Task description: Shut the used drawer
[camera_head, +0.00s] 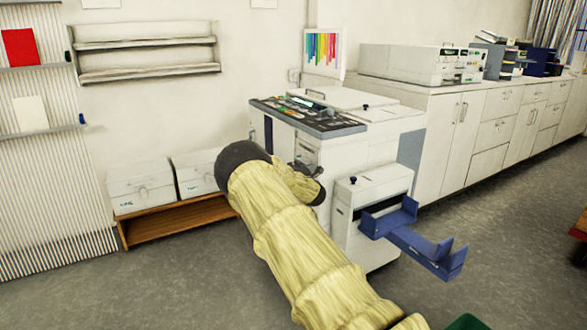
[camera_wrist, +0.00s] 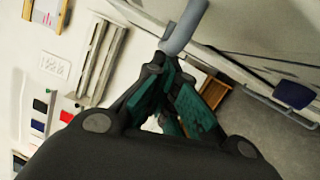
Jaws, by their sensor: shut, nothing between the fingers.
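A white printing machine (camera_head: 385,125) with a dark control panel stands in the middle of the head view. My gripper (camera_head: 309,172) is at its left front side, mostly hidden behind my own yellow-sleeved arm. In the wrist view my gripper (camera_wrist: 178,88) is shut and empty, with teal finger pads close together. A grey rounded bar (camera_wrist: 186,25) runs down to just behind the fingertips; I cannot tell whether they touch it. No drawer shows clearly open, and I cannot tell which is the used one. White cabinet drawers (camera_head: 494,133) along the right wall look closed.
A blue tray (camera_head: 415,240) juts out from the machine's lower right. A low wooden shelf (camera_head: 170,225) with two white boxes (camera_head: 141,187) stands left of my arm.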

